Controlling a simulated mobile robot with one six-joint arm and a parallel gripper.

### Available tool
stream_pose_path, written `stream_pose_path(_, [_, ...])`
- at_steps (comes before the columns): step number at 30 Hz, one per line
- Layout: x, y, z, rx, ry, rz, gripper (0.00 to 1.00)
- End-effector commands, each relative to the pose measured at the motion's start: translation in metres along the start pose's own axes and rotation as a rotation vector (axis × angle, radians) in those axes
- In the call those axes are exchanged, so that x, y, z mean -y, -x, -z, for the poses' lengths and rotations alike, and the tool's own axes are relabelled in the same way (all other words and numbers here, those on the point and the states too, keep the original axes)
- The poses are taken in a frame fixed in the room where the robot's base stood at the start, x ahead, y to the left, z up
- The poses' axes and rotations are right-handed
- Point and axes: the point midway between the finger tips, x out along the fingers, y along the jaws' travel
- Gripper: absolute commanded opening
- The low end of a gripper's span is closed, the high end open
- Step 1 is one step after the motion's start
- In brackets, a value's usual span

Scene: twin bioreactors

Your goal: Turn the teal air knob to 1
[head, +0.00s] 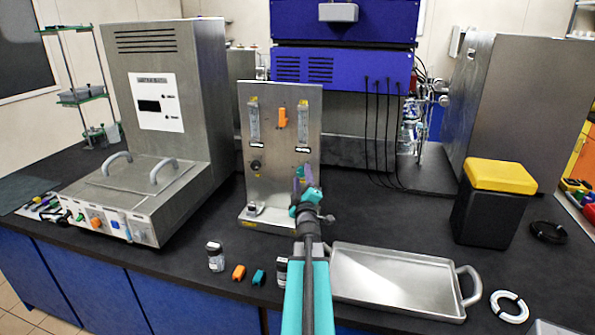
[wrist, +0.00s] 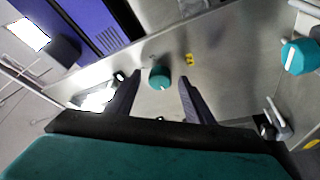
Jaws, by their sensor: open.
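In the wrist view, a round teal knob (wrist: 159,77) with a small pale mark on its near edge sits on the steel panel (wrist: 225,65). My gripper (wrist: 157,82) is open, with one dark finger on each side of this knob in the picture and a visible gap to each. I cannot tell how far the fingertips are from the panel. A second teal knob (wrist: 300,57) with a white line shows at the right edge. In the head view, my gripper (head: 299,184) is at the lower right of the panel (head: 277,105) and largely hides the knob. No scale numbers are readable.
The panel carries two flow tubes, an orange part (head: 282,117) and a dark knob (head: 256,165). A metal tray (head: 395,256) lies right of my arm. A jar (head: 215,257) and small orange and teal blocks stand left. A black bin with yellow lid (head: 500,174) stands far right.

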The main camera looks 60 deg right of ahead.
Motion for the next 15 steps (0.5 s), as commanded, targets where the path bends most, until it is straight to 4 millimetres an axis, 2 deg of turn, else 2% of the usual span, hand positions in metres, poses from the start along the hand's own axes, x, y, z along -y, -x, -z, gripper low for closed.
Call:
stream_pose_path(6, [-0.0025, -0.0096, -0.0013, -0.001, 0.000, 0.000, 0.48])
stream_pose_path(15, [-0.0009, -0.0102, -0.0004, -0.004, 0.000, 0.001, 0.48])
